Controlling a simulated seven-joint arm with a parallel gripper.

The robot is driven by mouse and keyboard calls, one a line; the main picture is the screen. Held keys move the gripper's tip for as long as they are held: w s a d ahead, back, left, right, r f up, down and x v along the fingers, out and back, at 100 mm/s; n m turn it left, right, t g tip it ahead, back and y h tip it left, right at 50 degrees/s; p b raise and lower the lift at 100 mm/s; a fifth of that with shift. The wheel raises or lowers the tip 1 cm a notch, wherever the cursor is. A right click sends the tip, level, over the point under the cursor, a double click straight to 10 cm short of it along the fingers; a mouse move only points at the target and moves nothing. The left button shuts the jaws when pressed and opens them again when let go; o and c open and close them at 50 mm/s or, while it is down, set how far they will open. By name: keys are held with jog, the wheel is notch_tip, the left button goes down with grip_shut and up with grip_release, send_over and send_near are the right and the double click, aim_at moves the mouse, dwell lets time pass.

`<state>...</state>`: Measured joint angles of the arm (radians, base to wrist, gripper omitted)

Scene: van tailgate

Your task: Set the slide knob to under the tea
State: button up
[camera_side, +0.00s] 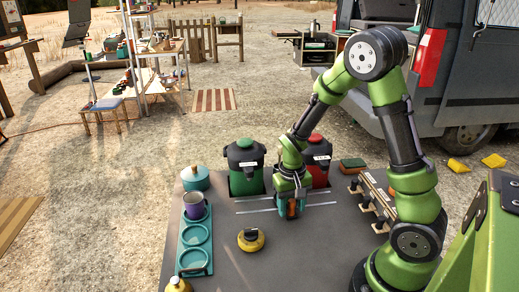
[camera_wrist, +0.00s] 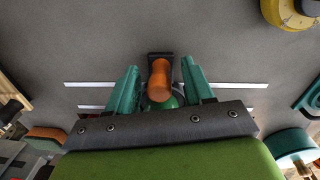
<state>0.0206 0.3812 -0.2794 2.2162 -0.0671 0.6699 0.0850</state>
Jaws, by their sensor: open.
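The slide knob is an orange upright grip (camera_wrist: 160,80) on a dark carriage between two pale rails (camera_wrist: 230,85). In the side view the rails (camera_side: 248,212) run left to right in front of a green dispenser (camera_side: 243,180) and a red dispenser (camera_side: 322,172). The knob stands between the two dispensers. My gripper (camera_side: 291,208) is over it, pointing down. In the wrist view my gripper's (camera_wrist: 160,84) teal fingers stand open, one on each side of the knob, with gaps visible.
A yellow-and-black round item (camera_side: 251,240) sits in front of the rails. At left are a teal pot (camera_side: 195,178) and a teal tray (camera_side: 182,238) with a purple mug (camera_side: 194,206). A hook rack (camera_side: 375,205) and sponge-like blocks (camera_side: 353,164) lie to the right.

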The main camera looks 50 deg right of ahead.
grip_shut()
dwell(0.3)
jog(key=s+d, duration=0.8)
jog(key=shift+d, duration=0.15)
jog(key=shift+s, duration=0.1)
grip_release()
notch_tip(320, 180, up, 17)
jog(key=shift+w+a, duration=0.3)
jog(key=shift+a, duration=0.1)
jog(key=shift+f, duration=0.1)
